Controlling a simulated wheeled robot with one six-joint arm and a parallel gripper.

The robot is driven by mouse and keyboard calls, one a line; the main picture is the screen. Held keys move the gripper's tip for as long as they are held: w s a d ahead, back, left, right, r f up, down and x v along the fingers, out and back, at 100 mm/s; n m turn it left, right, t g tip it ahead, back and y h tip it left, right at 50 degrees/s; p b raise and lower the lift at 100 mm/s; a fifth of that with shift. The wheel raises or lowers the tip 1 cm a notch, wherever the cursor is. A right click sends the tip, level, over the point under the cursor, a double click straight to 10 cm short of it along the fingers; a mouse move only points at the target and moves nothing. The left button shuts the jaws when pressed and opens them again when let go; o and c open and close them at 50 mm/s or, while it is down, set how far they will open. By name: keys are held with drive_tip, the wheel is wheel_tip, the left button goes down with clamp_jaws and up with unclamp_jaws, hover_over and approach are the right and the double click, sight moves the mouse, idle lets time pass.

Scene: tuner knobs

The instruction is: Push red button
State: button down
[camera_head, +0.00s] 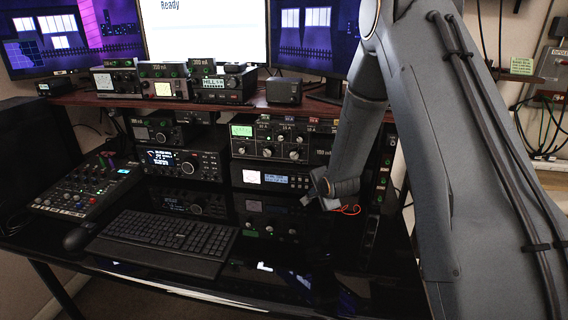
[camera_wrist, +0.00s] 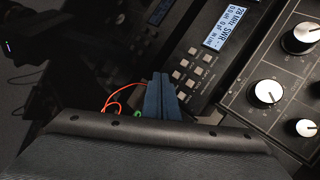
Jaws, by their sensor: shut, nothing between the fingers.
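I cannot make out a red button clearly in either view. My gripper (camera_head: 322,190) is shut and empty, in front of the right side of the radio rack in the head view. In the wrist view its closed blue-grey fingers (camera_wrist: 162,96) point toward a dark unit with a lit text display (camera_wrist: 226,29) and a block of small pale square buttons (camera_wrist: 190,70). The fingertips look close to this unit's edge; I cannot tell whether they touch anything. My gripper and arm hide part of the rack's right side.
A panel with large silver knobs (camera_wrist: 268,92) lies right of the fingers. An orange cable (camera_wrist: 112,102) loops beside them. On the desk are a keyboard (camera_head: 165,240), a mouse (camera_head: 80,237) and a mixer (camera_head: 85,190). Monitors (camera_head: 206,32) stand above the shelf (camera_head: 130,101).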

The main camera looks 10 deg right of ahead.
drive_tip(key=shift+s+a+p, duration=0.3)
drive_tip(key=shift+s+p, duration=0.05)
drive_tip(key=shift+s, duration=0.6)
drive_tip(key=shift+s+a+p, duration=0.3)
drive_tip(key=shift+s+p, duration=0.1)
drive_tip(key=shift+s, duration=0.6)
drive_tip(key=shift+s+a+p, duration=0.3)
drive_tip(key=shift+s+p, duration=0.05)
drive_tip(key=shift+s, duration=0.6)
drive_tip(key=shift+s+r, duration=0.2)
drive_tip(key=s+r+n+g, duration=0.3)
drive_tip(key=s+n, duration=0.2)
drive_tip(key=s, duration=0.5)
drive_tip(key=s+r+n+g, duration=0.3)
drive_tip(key=s+r+n, duration=0.1)
drive_tip(key=s, duration=0.7)
drive_tip(key=s+r+n+g, duration=0.3)
drive_tip(key=s+r+n, duration=0.1)
drive_tip(key=s, duration=0.7)
drive_tip(key=shift+d+r+n+h, duration=0.2)
drive_tip(key=shift+n+h, duration=0.2)
drive_tip(key=shift+n, duration=0.4)
